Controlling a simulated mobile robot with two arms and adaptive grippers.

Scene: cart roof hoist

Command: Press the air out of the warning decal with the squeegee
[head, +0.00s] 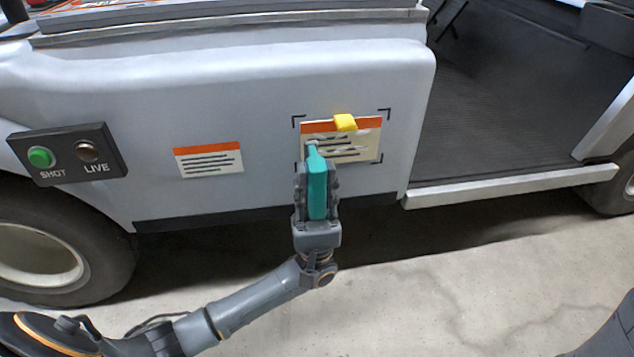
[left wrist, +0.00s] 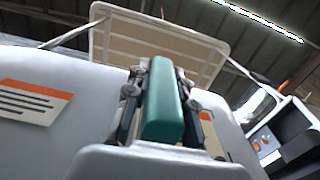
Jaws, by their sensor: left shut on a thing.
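The warning decal (head: 366,146), cream with an orange top band and dark lines, is on the cart's side panel inside black corner marks. Pale streaks cross its face. A yellow block (head: 345,122) sits at its top edge. My left gripper (head: 316,181) is shut on the teal squeegee (head: 317,183), which points upward. Its pale tip is at the decal's lower left; I cannot tell whether it touches. The gripper and squeegee cover that corner. The left wrist view shows the teal squeegee (left wrist: 163,105) between the fingers. My right gripper is not in view.
A second orange-topped label (head: 209,160) is on the panel to the left. Farther left is a black box (head: 68,154) marked SHOT and LIVE, with a green button. The cart's step (head: 510,187) is at right. The concrete floor in front is clear.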

